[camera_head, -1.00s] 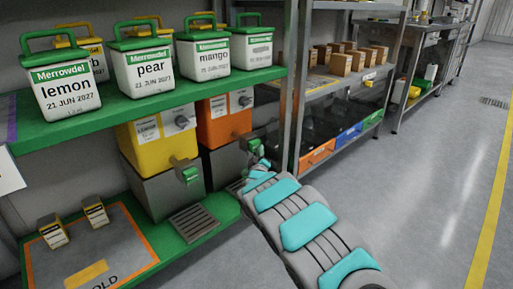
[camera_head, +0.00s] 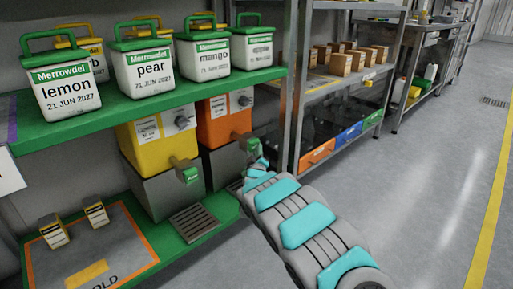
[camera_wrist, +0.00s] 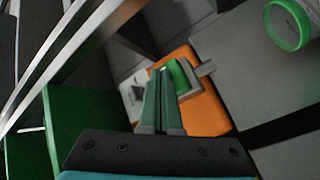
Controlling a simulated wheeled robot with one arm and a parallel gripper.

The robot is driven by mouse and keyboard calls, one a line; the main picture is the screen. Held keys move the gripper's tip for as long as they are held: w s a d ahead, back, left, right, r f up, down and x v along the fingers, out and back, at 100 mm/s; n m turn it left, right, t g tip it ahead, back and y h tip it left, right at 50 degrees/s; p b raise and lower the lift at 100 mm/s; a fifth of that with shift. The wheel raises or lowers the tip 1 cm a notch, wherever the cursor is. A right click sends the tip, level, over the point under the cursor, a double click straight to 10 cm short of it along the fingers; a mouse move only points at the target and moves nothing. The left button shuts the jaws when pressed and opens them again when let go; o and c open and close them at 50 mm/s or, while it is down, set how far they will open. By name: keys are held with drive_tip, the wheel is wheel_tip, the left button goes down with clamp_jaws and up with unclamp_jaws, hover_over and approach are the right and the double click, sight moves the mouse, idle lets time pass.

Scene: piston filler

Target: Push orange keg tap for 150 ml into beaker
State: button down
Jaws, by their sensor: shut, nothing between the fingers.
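The orange keg (camera_head: 222,122) stands on a grey base under the green shelf, right of the yellow keg. Its green tap (camera_head: 254,146) sticks out at the front in the head view, just beyond the end of my arm. In the wrist view the orange keg (camera_wrist: 205,112) lies behind my gripper (camera_wrist: 160,70), which is shut and empty. The green tap (camera_wrist: 184,76) shows right beside the fingertips; I cannot tell whether they touch it. A round vessel with a green rim (camera_wrist: 289,26), apparently the beaker, is at the wrist view's upper right. My arm hides it in the head view.
The yellow keg (camera_head: 160,140) with its own green tap (camera_head: 188,174) stands to the left, above a drip grate (camera_head: 190,222). The green shelf (camera_head: 150,102) with white tubs is overhead. A metal rack post (camera_head: 290,85) is close on the right. Open floor lies further right.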

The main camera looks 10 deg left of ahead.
drive_tip(key=shift+w+a, duration=0.15)
drive_tip(key=shift+a, duration=0.1)
idle(0.6)
drive_tip(key=shift+s+d, duration=0.7)
drive_tip(key=shift+d, duration=0.15)
drive_tip(key=s+d, duration=0.1)
drive_tip(key=d, duration=0.1)
drive_tip(key=s+d, duration=0.2)
drive_tip(key=shift+b, duration=0.4)
idle(3.2)
